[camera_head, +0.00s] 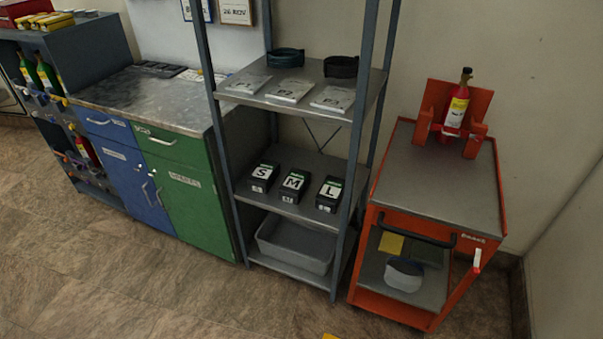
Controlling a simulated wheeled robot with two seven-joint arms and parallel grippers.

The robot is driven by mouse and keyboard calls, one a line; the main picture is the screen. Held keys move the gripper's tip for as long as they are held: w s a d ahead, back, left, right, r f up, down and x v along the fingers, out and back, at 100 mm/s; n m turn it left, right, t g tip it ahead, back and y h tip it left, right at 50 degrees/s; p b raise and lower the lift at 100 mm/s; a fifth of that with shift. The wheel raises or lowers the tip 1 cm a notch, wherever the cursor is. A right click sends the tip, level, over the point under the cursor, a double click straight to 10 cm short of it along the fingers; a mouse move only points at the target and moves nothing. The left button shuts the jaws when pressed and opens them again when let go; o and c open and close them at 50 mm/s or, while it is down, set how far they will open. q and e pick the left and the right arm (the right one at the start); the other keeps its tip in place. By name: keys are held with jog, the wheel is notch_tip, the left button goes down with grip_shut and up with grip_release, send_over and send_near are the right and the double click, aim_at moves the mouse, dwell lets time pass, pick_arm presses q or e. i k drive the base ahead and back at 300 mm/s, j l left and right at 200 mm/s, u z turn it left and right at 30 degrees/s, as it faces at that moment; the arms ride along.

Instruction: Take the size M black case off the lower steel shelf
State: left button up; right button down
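The size M black case (293,186) stands on a middle-height board of the steel shelf (290,211), marked with a white M label and a green strip. A black case marked S (263,177) stands to its left, and one marked L (329,194) to its right, with small gaps between them. A lower board at the bottom of the rack holds a grey bin (295,244). Neither of my grippers shows in the head view.
The upper board (262,98) carries flat packs marked P1, P2, P3 and dark coils. Rack posts (359,130) flank the cases. An orange cart (437,185) with a small bottle (456,105) stands right; a blue and green cabinet (187,207) stands left. Floor (150,285) in front is mostly clear.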

aim_at(292, 190)
jog(key=i+j+z, duration=0.25)
jog(key=j, duration=0.35)
jog(key=i+j+z, duration=0.25)
jog(key=j, duration=0.4)
jog(key=i+j+z, duration=0.3)
jog(key=j, duration=0.45)
jog(key=l+u, duration=0.15)
jog(key=l, duration=0.4)
